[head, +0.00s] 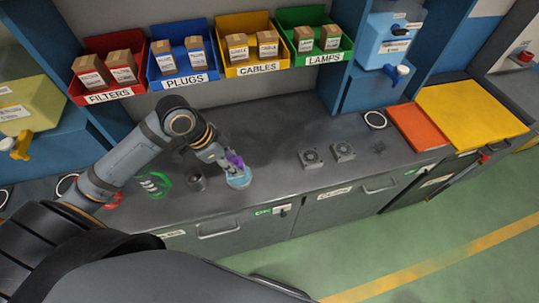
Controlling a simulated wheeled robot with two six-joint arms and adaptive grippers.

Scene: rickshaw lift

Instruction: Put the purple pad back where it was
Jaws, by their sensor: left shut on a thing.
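My left arm comes in from the left and reaches down over the grey worktop. My left gripper (229,160) is shut on the purple pad (236,159). Only a small part of the pad shows; the fingers hide the rest. A light blue round thing (239,180) is right below the pad on the worktop, near its front edge. I cannot tell whether the pad touches it. My right gripper is not in view.
Beside the gripper stand a dark cup (196,182) and green rings (154,184). Two grey fan-like parts (343,151) lie to the right, then an orange panel (417,127). Labelled bins (183,84) hang behind. The worktop (275,135) between gripper and fan parts is clear.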

